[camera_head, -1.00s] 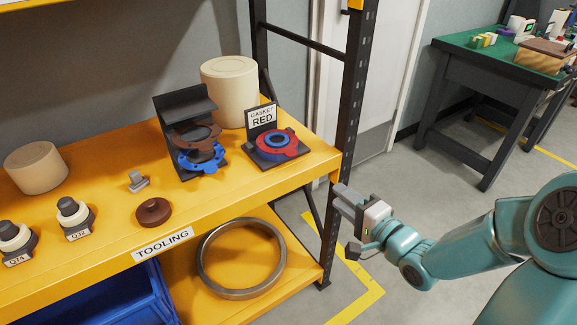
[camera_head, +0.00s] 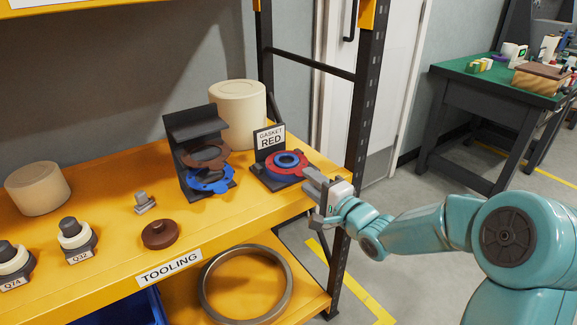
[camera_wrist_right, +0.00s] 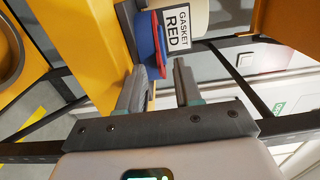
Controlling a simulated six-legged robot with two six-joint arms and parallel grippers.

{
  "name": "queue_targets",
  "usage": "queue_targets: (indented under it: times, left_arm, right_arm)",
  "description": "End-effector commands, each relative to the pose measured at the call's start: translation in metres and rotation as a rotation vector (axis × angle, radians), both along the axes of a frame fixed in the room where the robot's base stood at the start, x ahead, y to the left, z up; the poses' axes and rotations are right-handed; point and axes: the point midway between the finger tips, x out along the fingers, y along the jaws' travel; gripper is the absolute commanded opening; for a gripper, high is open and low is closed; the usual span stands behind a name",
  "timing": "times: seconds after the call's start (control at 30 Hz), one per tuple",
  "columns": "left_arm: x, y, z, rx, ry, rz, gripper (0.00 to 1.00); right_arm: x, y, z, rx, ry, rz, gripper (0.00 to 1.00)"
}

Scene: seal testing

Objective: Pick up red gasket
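The red gasket (camera_head: 277,172) lies flat on a dark stand on the yellow shelf, around a blue ring (camera_head: 287,160). A sign (camera_head: 269,138) reading "GASKET RED" stands behind it. My right gripper (camera_head: 312,180) is just right of the gasket, at the shelf's right end, apart from it as far as I can tell. In the right wrist view, the two fingers (camera_wrist_right: 160,75) are spread with a gap between them. The red gasket's edge (camera_wrist_right: 161,38) and the sign show beyond the fingertips. My left gripper is not in view.
A dark rack (camera_head: 190,130) with brown and blue flanges stands left of the gasket. A beige cylinder (camera_head: 238,112) is behind. The shelf's dark upright post (camera_head: 364,110) rises close behind my right gripper. A brown disc (camera_head: 160,234) lies at the shelf front.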

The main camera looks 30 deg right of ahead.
Motion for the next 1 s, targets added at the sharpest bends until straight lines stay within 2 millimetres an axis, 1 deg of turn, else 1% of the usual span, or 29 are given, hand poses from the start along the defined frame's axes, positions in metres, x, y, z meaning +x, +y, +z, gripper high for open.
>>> queue_targets:
  times: [0.03,0.13,0.37,0.4,0.5,0.87,0.97,1.0]
  left_arm:
    - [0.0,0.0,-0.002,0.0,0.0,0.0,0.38]
    - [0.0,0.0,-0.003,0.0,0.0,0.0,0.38]
    - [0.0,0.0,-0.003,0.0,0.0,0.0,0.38]
    - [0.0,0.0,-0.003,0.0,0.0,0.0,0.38]
    - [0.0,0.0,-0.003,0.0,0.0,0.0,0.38]
    - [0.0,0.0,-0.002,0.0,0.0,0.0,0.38]
    - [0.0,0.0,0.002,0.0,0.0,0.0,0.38]
    - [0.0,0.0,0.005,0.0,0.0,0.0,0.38]
  right_arm:
    - [0.008,0.002,-0.001,0.0,-0.001,0.002,0.34]
    - [0.018,0.003,-0.001,0.0,0.0,0.001,0.34]
    - [0.021,0.005,0.0,0.0,0.001,0.0,0.34]
    - [0.021,0.005,0.0,0.0,0.001,0.0,0.31]
    - [0.021,0.005,0.0,0.0,0.001,0.0,0.0]
    - [0.021,0.005,0.002,-0.001,0.0,0.0,0.0]
    - [0.021,0.004,0.012,-0.002,-0.002,-0.001,0.0]
    - [0.021,0.004,0.02,-0.003,-0.003,-0.001,0.0]
